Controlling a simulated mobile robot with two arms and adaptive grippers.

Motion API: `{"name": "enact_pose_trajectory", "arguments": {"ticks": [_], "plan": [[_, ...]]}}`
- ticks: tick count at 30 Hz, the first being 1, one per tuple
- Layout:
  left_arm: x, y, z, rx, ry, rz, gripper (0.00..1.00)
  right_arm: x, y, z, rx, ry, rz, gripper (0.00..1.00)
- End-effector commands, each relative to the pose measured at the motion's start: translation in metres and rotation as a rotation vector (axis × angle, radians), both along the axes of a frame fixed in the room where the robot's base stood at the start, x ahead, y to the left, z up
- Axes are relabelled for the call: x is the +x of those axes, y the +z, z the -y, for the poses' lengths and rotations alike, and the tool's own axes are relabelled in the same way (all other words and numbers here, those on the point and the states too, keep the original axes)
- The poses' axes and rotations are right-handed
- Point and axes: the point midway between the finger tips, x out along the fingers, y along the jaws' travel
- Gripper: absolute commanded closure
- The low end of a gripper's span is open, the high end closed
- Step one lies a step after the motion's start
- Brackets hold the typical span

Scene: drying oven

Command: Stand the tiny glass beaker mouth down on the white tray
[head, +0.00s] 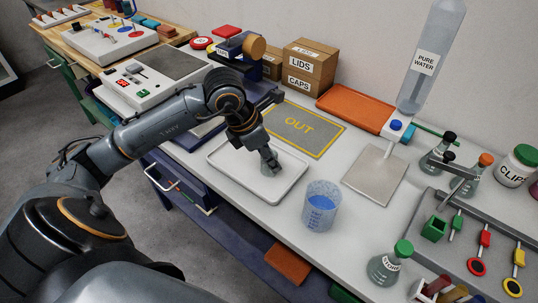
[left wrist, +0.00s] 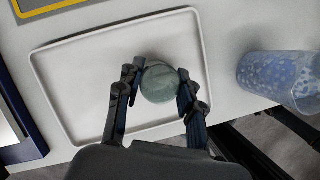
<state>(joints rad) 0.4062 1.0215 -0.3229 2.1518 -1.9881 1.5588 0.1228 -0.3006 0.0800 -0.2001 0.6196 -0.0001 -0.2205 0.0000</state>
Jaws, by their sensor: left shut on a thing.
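The tiny glass beaker (head: 269,169) is between the fingers of my left gripper (head: 268,158), low over the white tray (head: 228,156). In the left wrist view the beaker (left wrist: 160,83) shows as a grey-green disc, with a finger of my left gripper (left wrist: 156,92) on each side. The white tray (left wrist: 70,80) spreads beneath it, and the beaker lies within the rim toward the right end. I cannot tell whether the beaker touches the tray, nor clearly which end faces down.
A stoppered flask (head: 384,266) stands at the front right. A grey plate (head: 375,174) sits under the water bottle (head: 430,60).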

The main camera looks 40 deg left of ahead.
Motion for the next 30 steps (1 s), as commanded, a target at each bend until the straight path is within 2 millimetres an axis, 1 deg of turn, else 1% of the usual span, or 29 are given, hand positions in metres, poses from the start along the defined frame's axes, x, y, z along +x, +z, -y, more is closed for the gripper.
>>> {"name": "enact_pose_trajectory", "arguments": {"ticks": [4, 5, 6, 8, 17, 20, 23, 30], "plan": [[0.0, -0.003, 0.0, 0.0, 0.0, 0.0, 0.96, 0.0, -0.003, -0.001, 0.001, -0.001, 0.001, 0.39], [0.0, -0.002, 0.0, -0.001, 0.0, 0.001, 0.57, 0.0, -0.002, -0.001, 0.002, -0.001, 0.001, 0.39], [0.0, -0.001, 0.0, 0.0, 0.0, 0.0, 0.49, 0.0, -0.002, -0.002, 0.002, -0.001, 0.001, 0.39], [0.0, -0.001, 0.0, 0.0, 0.0, 0.0, 0.36, 0.0, -0.002, -0.002, 0.002, -0.001, 0.001, 0.39], [0.0, -0.001, 0.0, 0.0, 0.0, 0.0, 0.36, 0.001, -0.002, 0.0, 0.0, 0.0, 0.002, 0.39], [-0.001, 0.004, -0.002, 0.001, 0.001, 0.003, 0.36, 0.001, -0.002, 0.001, -0.001, 0.0, 0.002, 0.39], [-0.005, 0.017, -0.005, 0.003, 0.002, 0.004, 0.36, 0.001, -0.002, 0.001, -0.001, 0.0, 0.002, 0.39], [-0.022, 0.065, -0.016, 0.003, 0.001, 0.006, 0.36, 0.001, -0.002, 0.0, 0.0, 0.0, 0.002, 0.39]]}}
